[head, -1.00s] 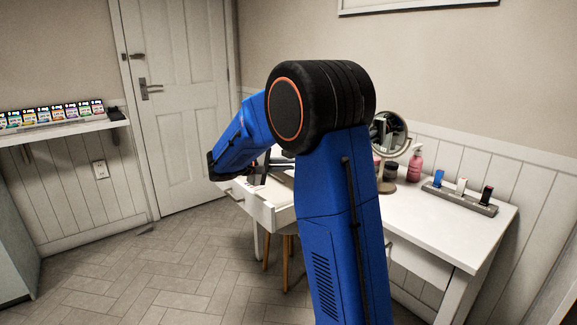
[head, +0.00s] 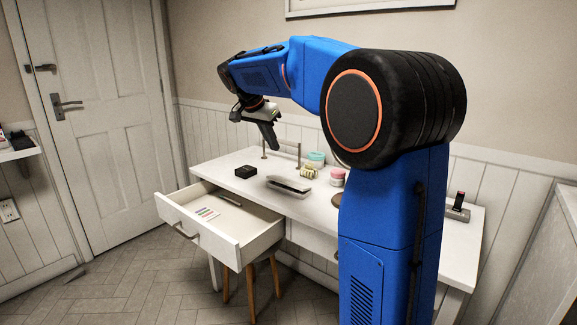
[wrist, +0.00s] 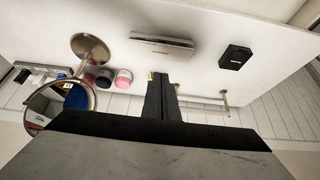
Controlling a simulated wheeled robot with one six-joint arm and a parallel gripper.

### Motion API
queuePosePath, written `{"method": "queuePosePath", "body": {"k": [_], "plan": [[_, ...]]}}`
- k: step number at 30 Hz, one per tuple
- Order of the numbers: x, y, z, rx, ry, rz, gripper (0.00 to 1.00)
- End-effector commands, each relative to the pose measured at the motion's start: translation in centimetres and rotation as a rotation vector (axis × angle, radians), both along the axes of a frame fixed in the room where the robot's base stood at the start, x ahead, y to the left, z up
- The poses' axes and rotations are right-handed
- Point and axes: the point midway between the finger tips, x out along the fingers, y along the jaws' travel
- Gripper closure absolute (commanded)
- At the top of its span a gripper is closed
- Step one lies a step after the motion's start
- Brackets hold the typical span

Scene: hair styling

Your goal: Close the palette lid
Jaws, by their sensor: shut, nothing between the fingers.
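My gripper (head: 268,135) hangs over the back left part of the white dressing table, pointing down, with nothing in it. In the wrist view its fingers (wrist: 162,95) are together. A small black box (head: 246,171) lies flat on the table left of and below the gripper; it also shows in the wrist view (wrist: 235,57). A long, flat grey-silver item (head: 289,186) lies near the table's front edge, also in the wrist view (wrist: 161,43). I cannot tell for certain which is the palette, or see a raised lid. The gripper touches neither.
The drawer (head: 231,239) is pulled out, with a small striped item (head: 207,213) inside. A metal stand (head: 281,147), a teal-lidded jar (head: 316,159) and a pink-topped jar (head: 337,177) stand behind. A round mirror (wrist: 73,97) shows in the wrist view. A stool (head: 250,285) is below.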

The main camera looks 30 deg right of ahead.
Motion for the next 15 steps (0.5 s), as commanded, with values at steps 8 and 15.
{"method": "queuePosePath", "body": {"k": [8,15], "plan": [[0.5,-1.5,-2.9,0.001,0.003,-0.003,1.0],[1.2,-3.6,-6.6,0.0,0.003,-0.001,1.0]]}}
